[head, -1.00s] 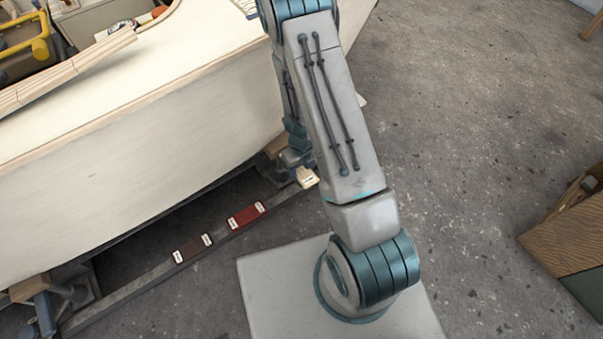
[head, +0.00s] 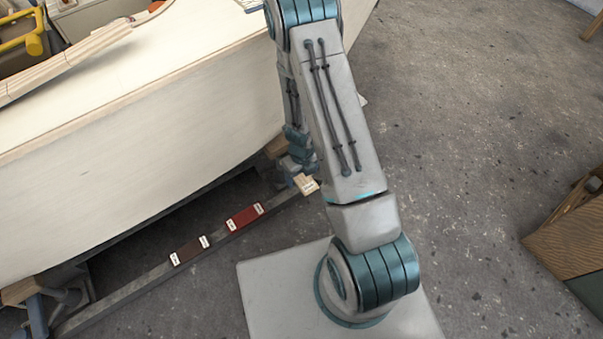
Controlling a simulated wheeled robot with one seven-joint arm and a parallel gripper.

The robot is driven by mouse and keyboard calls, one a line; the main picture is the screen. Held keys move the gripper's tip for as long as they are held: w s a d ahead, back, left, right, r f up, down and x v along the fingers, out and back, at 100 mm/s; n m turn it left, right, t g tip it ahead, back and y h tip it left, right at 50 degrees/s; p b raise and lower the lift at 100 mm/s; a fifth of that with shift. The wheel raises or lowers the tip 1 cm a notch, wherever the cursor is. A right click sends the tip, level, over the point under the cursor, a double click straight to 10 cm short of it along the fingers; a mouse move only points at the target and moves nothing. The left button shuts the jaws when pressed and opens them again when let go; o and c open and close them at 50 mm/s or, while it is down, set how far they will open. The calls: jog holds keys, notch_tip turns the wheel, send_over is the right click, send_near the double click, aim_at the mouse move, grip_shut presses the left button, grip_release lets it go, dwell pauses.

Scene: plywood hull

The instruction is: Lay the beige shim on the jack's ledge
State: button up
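The beige shim (head: 306,185) shows in the head view at the upper right end of the dark rail, just left of my arm's lower link. My gripper (head: 301,169) points down right at the shim and is small and partly hidden by my arm. I cannot tell whether its fingers are closed on the shim or apart. A blue-grey jack (head: 38,312) with a wooden block on top stands under the hull at lower left. Another wooden block (head: 276,147) shows under the hull beside my gripper; what supports it is mostly hidden. No ledge can be made out clearly.
A red shim (head: 244,218) and a dark brown shim (head: 189,250) lie on the rail (head: 130,292). The pale plywood hull (head: 130,150) overhangs the rail. A wooden box (head: 570,235) stands at right. The grey floor between is clear.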

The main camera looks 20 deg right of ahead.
notch_tip(320, 180, up, 12)
jog(key=p, duration=0.6)
notch_tip(320, 180, up, 12)
jog(key=m+t+h, duration=0.2)
jog(key=m+t, duration=0.3)
jog(key=m, duration=0.6)
send_over(302, 178)
jog(key=w+d, duration=0.3)
jog(key=w, duration=0.4)
jog(key=s+d+r+m+h, duration=0.2)
jog(key=s+d+r+m, duration=0.15)
jog(key=r+m, duration=0.55)
jog(key=s+a+r+m+g+y, duration=0.2)
jog(key=s+a+r+m, duration=0.1)
jog(key=s+m, duration=0.5)
jog(key=s+a+r+m+g+y, duration=0.1)
jog(key=s+a+r+m+y, duration=0.1)
jog(key=s+r+m, duration=0.4)
jog(key=s+a+m, duration=0.1)
jog(key=s+m, duration=0.2)
jog(key=m, duration=0.2)
jog(key=shift+s+a+g, duration=0.15)
jog(key=shift+a+g, duration=0.1)
jog(key=shift+g, duration=0.15)
jog(key=shift+o, duration=0.4)
jog(key=shift+f, duration=0.15)
